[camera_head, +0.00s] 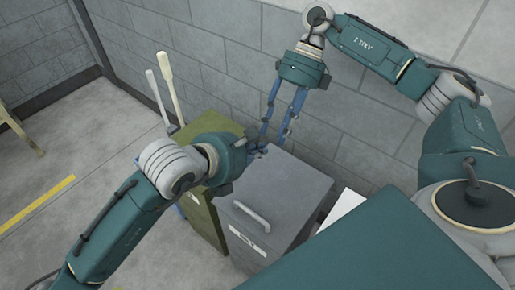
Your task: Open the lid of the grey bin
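The grey bin (285,190) stands in the middle, against the block wall, with its lid down. A light grey bar handle (248,216) and a white label (247,241) are on its near side. My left gripper (257,150) is at the bin's back left corner; its own wrist hides most of the fingers, so its opening and any contact are unclear. My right gripper (276,138) points down over the bin's back edge, its two blue fingers apart and nothing seen between them. I cannot tell whether its tips touch the lid.
An olive-green bin (206,218) stands close against the grey bin's left side. Two pale long-handled tools (170,88) rise behind it. A white object (341,207) shows right of the grey bin.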

